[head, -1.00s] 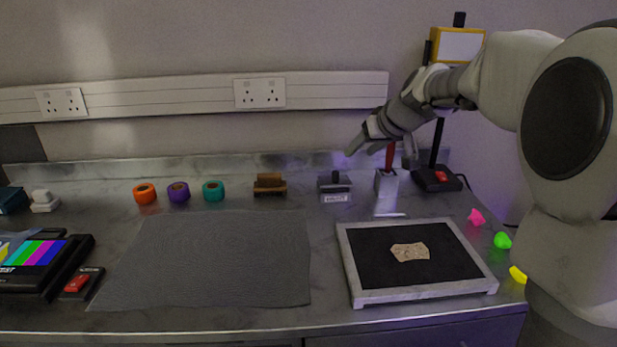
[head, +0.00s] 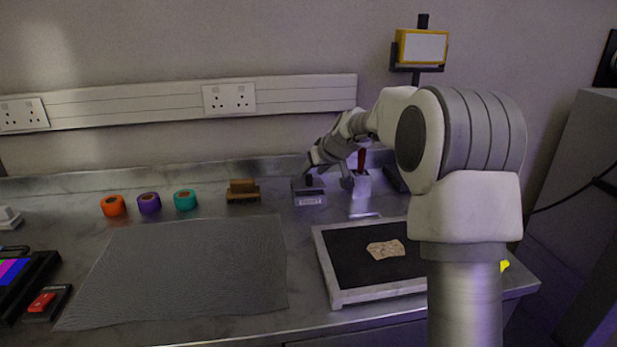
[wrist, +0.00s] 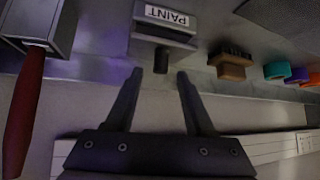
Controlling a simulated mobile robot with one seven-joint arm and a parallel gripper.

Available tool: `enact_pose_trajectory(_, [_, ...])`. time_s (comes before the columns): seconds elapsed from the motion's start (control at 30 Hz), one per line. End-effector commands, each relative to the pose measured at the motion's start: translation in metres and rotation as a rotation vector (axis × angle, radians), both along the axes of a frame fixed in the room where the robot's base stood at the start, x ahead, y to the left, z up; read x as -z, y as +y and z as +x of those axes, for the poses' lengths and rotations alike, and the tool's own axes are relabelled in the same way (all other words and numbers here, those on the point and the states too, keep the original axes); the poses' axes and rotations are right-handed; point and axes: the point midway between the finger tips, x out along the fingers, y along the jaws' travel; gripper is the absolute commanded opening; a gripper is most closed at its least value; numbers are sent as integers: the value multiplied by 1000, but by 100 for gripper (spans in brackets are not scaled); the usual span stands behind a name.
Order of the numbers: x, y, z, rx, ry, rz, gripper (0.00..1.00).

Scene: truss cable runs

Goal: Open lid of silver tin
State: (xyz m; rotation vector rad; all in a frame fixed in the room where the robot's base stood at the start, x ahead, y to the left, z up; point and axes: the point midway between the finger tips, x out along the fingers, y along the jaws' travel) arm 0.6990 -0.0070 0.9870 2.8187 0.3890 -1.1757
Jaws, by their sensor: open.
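The silver tin (head: 310,200) stands on the bench near the back wall and bears a white label. In the wrist view the tin (wrist: 170,27) appears upside down, its label reading "PAINT". Its lid is on, with a dark knob (wrist: 161,62) on top. My gripper (wrist: 158,76) is open and empty, its two fingers on either side of the knob's line and their tips close to it. I cannot tell whether they touch it. In the head view my gripper (head: 326,175) is just above the tin and partly hides the lid.
A silver holder (head: 361,187) with a red-handled tool (head: 362,160) stands close right of the tin. A framed black tray (head: 335,296) and grey mat (head: 180,270) lie in front.

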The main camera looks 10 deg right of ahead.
Motion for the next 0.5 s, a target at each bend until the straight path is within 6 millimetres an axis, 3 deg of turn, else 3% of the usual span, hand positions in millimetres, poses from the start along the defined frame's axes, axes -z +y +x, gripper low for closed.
enact_pose_trajectory(0.2, [20,6,19,-1,1,0,54])
enact_pose_trajectory(0.5, [25,8,24,-1,0,-1,54])
